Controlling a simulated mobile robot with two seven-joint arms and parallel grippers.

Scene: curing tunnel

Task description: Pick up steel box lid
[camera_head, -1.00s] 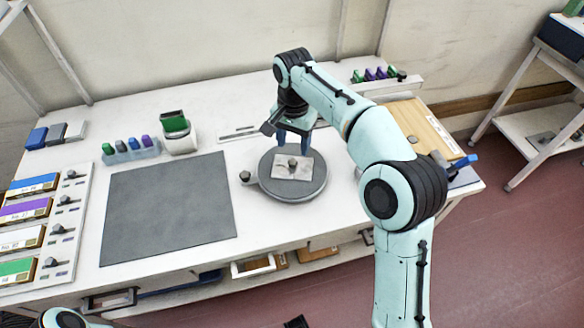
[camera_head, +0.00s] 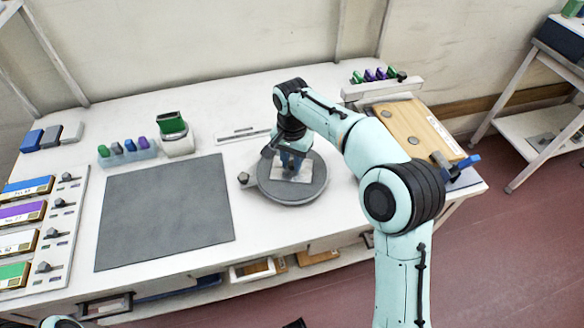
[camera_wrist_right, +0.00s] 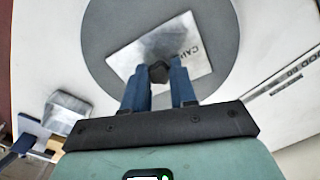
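The steel box lid is a flat grey plate with a dark knob. It lies on the round grey turntable (camera_head: 310,190), partly hidden by my gripper in the head view. In the right wrist view the lid (camera_wrist_right: 125,62) shows lettering along its right edge, and its knob (camera_wrist_right: 158,72) sits between my fingertips. My right gripper (camera_head: 291,170) points down over the lid; its blue fingers (camera_wrist_right: 159,75) are close together, with the knob filling the gap. The lid appears to rest on the turntable. My left gripper is out of view; only a bit of that arm shows at the lower left.
A dark mat (camera_head: 165,212) lies left of the turntable. A green-topped device (camera_head: 174,135) and a rack of coloured pieces (camera_head: 127,153) stand behind it. A wooden board (camera_head: 415,130) lies at the right. Labelled boxes (camera_head: 20,213) line the left edge.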

